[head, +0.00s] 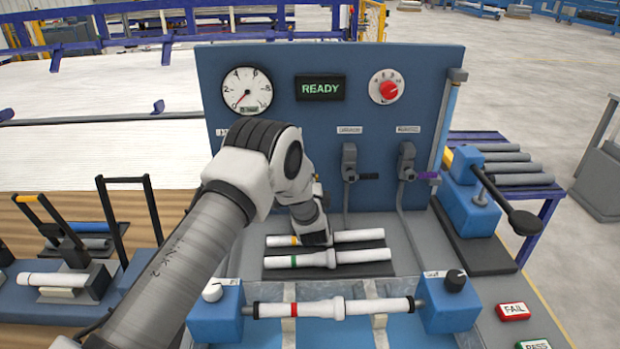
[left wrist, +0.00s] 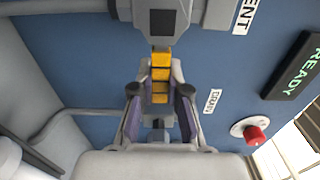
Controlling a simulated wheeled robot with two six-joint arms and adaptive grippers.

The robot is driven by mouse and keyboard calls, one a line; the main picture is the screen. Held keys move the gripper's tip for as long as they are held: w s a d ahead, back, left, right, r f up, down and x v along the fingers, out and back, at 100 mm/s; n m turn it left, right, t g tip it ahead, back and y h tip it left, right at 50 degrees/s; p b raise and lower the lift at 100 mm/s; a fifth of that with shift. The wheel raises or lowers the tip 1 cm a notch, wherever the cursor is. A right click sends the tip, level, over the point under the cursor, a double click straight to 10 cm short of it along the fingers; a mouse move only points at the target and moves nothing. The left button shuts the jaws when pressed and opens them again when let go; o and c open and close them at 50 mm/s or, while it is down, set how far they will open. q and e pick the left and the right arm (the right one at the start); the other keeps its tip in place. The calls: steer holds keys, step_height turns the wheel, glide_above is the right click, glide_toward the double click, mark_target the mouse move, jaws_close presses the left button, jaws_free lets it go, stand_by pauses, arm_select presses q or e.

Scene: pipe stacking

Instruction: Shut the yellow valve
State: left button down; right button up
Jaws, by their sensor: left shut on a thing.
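The yellow valve shows in the left wrist view, with its banded yellow handle (left wrist: 160,76) running out from a grey valve body (left wrist: 162,18). My left gripper (left wrist: 160,112) is shut on this handle, with one finger on each side of it. In the head view my left arm crosses in front of the panel's left part and hides the yellow valve and the fingertips. My right gripper is in neither view.
The blue panel (head: 275,55) carries a gauge (head: 246,91), a READY display (head: 320,88) and a red knob (head: 388,90). A black-handled valve (head: 350,165) and a purple-handled valve (head: 407,165) stand right of my arm. White pipes (head: 355,256) lie below, and a clamped pipe (head: 370,307) is in front.

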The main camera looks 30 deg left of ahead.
arm_select(q)
steer(key=c, duration=1.1)
jaws_free()
steer(key=shift+f, duration=0.1)
steer(key=shift+c, duration=0.2)
steer(key=v, duration=1.2)
